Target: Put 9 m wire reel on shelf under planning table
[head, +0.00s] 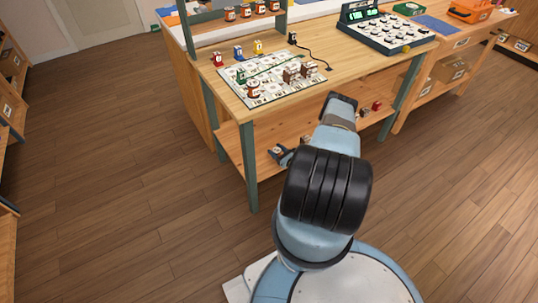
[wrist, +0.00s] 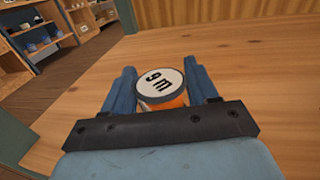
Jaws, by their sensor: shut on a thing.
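The 9 m wire reel (wrist: 160,85) has a white round top marked "9 m" and an orange side. My gripper (wrist: 162,70) is shut on it, with one blue finger on each side. In the wrist view, bare wood of the shelf (wrist: 260,75) spreads around and beyond the reel. I cannot tell whether the reel touches it. In the head view, the planning table (head: 222,92) has a wooden top and green legs, with the shelf (head: 235,145) below. My arm reaches to the table's front and hides part of that shelf.
A game board (head: 268,80) with several small pieces lies on the tabletop. Small red items (head: 372,106) sit on the shelf's right part. A green leg (head: 249,165) stands at the front left corner. The floor (head: 110,165) to the left is clear.

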